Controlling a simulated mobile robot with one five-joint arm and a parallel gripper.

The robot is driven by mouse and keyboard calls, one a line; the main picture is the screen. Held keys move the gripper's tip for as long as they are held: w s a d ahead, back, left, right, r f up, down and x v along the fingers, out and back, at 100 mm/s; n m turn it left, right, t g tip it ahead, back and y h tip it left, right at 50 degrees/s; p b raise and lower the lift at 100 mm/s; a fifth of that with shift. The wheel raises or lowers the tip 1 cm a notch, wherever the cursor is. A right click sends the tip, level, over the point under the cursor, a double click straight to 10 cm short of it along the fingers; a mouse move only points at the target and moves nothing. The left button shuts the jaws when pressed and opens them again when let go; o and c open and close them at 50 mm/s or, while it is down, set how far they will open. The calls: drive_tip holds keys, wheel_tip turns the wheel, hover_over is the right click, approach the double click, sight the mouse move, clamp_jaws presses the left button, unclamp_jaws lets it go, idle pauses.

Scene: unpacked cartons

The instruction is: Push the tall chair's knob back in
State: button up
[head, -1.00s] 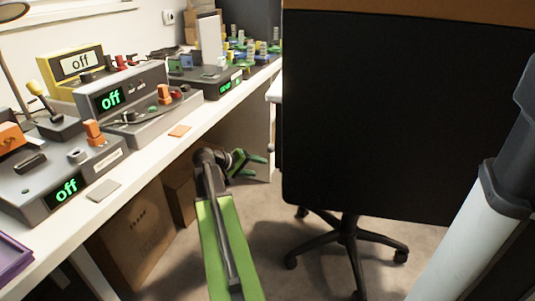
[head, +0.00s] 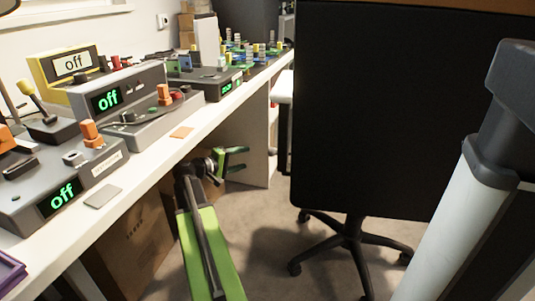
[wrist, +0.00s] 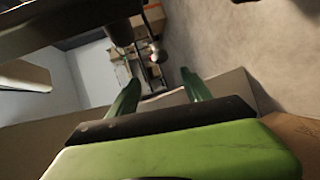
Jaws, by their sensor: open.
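The tall chair (head: 395,110) stands at the right in the head view, its broad black back panel hiding much of what lies behind. Its dark wheeled base (head: 352,240) rests on the floor. I cannot make out its knob in either view. My gripper (head: 234,158) is open and empty, low beside the desk and to the left of the chair, apart from the back panel. In the wrist view the two green fingers of my gripper (wrist: 158,82) are spread, with nothing between the tips.
A long white desk (head: 150,155) runs along the left, carrying several grey control boxes (head: 60,190) and a yellow-framed display (head: 68,66) reading "off". Cardboard boxes (head: 140,245) stand under it. Carpeted floor is open between desk and chair.

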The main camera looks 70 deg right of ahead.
sight(270, 152)
drive_tip(key=b+x, duration=0.3)
drive_tip(key=x, duration=1.2)
drive_tip(key=shift+s+d+f, duration=0.1)
drive_tip(key=shift+d, duration=0.3)
drive_tip(key=shift+c, duration=0.4)
clamp_jaws()
drive_tip(key=shift+a, duration=0.1)
